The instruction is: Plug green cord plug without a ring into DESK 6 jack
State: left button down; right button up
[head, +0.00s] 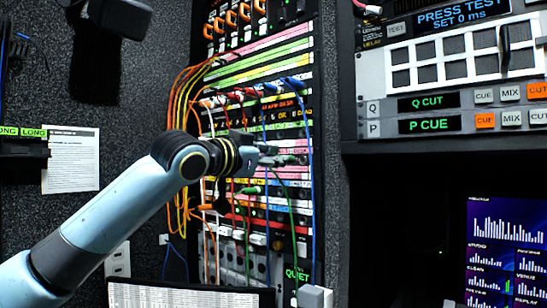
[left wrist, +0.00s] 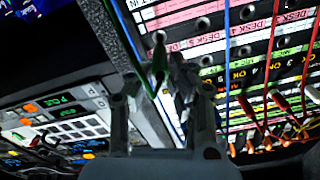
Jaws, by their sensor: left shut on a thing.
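My left gripper (head: 277,155) is in front of the patch bay, its fingers toward the panel. In the left wrist view my left gripper (left wrist: 160,82) is shut on a green plug (left wrist: 158,58), whose green cord runs up and away. I cannot make out a ring on it. The plug's tip is close to a pink label strip (left wrist: 208,38) reading DESK 5 and other DESK names, with a row of jacks beside it. The DESK 6 label is not readable, perhaps hidden behind the plug. Another green plug (head: 250,191) shows lower on the panel. My right gripper is not in view.
Blue cords (head: 312,180) hang over the panel's right side, one close to my gripper. Red plugs (left wrist: 280,100) and their cords crowd nearby jacks. Orange and yellow cords (head: 172,130) loop at the left.

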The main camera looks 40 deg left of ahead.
aim_at(293, 158)
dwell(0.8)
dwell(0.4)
pick_arm(q)
jog(key=shift+p, duration=0.5)
jog(key=shift+w+d+p, duration=0.1)
jog(key=shift+w+p, duration=0.55)
jog(key=shift+w, duration=0.4)
jog(key=shift+w+p, duration=0.45)
jog(key=shift+w, duration=0.55)
jog(key=c, duration=1.2)
grip_release()
jog(key=shift+d, duration=0.1)
jog(key=shift+o, duration=0.2)
jog(key=shift+s, duration=0.35)
jog(key=s, duration=0.6)
jog(key=shift+s+a, duration=0.25)
jog(key=shift+s, duration=0.15)
